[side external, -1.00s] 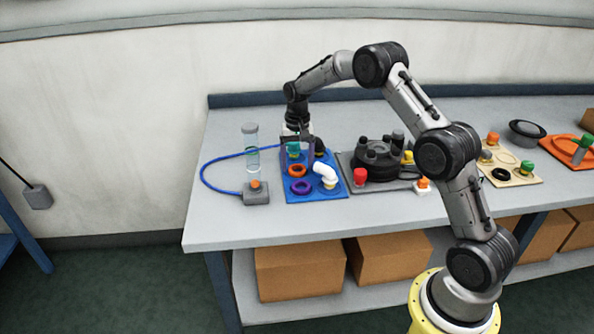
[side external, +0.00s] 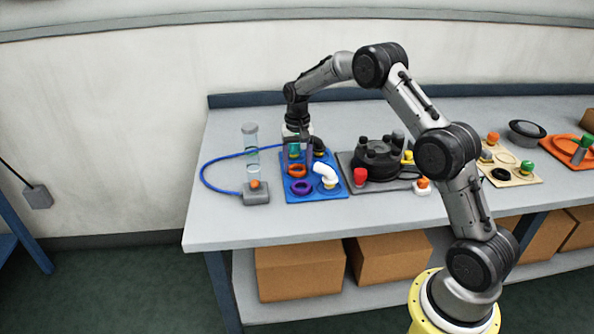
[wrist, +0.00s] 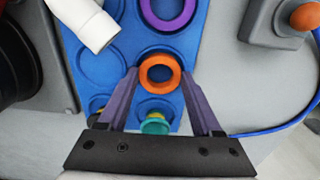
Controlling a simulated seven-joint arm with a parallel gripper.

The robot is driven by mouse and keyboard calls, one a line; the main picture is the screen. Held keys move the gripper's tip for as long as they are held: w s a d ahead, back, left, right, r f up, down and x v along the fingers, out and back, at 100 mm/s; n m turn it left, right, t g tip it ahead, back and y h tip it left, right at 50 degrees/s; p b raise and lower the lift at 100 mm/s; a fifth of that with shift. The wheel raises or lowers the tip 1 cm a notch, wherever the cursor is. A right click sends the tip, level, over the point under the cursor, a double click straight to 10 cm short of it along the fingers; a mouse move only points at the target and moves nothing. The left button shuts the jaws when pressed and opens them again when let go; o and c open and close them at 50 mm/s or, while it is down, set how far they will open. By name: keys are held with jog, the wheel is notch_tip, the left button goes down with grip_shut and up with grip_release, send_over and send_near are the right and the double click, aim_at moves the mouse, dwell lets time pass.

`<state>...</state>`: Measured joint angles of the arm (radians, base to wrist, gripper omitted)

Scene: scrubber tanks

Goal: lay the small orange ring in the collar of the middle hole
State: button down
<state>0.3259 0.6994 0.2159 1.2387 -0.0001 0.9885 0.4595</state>
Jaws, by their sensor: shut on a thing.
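The small orange ring (wrist: 160,90) lies flat on the blue tray (wrist: 98,57), in a round recess. In the wrist view its two sides are between the fingertips of my gripper (wrist: 160,73), which is shut on it. In the side view the orange ring (side external: 291,173) shows just below my gripper (side external: 297,164), low over the tray.
A purple ring (side external: 301,188), a white elbow (side external: 326,173) and a teal part (wrist: 155,124) are on the tray. A clear tube (side external: 251,150) and a grey box with an orange button (side external: 256,185) stand left. A black round unit (side external: 372,163) with knobs stands right.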

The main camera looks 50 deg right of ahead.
jog(key=shift+r, duration=2.55)
jog(key=shift+s+a+n, duration=0.1)
jog(key=shift+s+n, duration=0.2)
jog(key=shift+n, duration=0.2)
jog(key=s+d+r+m, duration=0.1)
jog(key=s+d+r, duration=0.4)
jog(key=s+d, duration=0.35)
jog(key=s+d+r, duration=0.6)
jog(key=s+d, duration=0.2)
jog(key=s, duration=0.1)
jog(key=shift+w+f, duration=0.15)
jog(key=shift+f, duration=1.25)
jog(key=shift+w+f, duration=0.1)
jog(key=shift+f, duration=1.3)
jog(key=shift+f, duration=1.45)
grip_release()
